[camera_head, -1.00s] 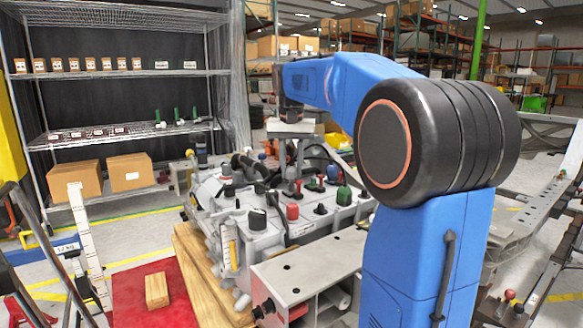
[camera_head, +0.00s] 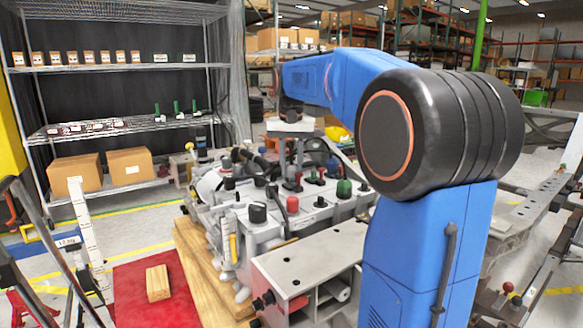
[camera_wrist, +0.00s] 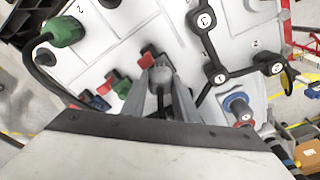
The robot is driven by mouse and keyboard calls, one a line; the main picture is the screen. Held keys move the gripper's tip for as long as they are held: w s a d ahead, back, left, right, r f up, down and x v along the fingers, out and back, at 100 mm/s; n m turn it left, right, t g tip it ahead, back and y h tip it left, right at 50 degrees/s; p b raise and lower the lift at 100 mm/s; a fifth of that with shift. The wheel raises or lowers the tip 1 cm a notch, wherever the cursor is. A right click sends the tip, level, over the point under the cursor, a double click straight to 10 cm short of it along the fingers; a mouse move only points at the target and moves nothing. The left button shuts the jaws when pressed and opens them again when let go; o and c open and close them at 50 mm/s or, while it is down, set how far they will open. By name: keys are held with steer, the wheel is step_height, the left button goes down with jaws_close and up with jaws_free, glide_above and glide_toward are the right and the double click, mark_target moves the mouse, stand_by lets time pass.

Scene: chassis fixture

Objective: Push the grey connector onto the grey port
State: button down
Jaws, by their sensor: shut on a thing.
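My gripper (camera_wrist: 162,82) shows in the wrist view with its two grey fingers on either side of a grey connector (camera_wrist: 160,74). It is shut on the connector, and a dark cable runs back between the fingers. The connector's front is close to the white panel (camera_wrist: 130,35). I cannot make out the grey port; the connector and fingers may cover it, so I cannot tell whether the two touch. In the head view my gripper (camera_head: 291,158) points down over the far part of the chassis fixture (camera_head: 325,213), and the connector is too small to tell there.
A red plug (camera_wrist: 147,58) sits right beside the connector. A green plug (camera_wrist: 63,31) with a black cable, a blue fitting (camera_wrist: 237,107) and black linked knobs (camera_wrist: 215,73) crowd the panel. In the head view, red (camera_head: 292,204) and green (camera_head: 344,187) caps stand up nearby.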

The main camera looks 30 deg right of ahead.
steer(key=shift+f, duration=0.5)
steer(key=c, duration=1.3)
jaws_free()
steer(key=shift+r, duration=0.1)
steer(key=shift+r, duration=2.95)
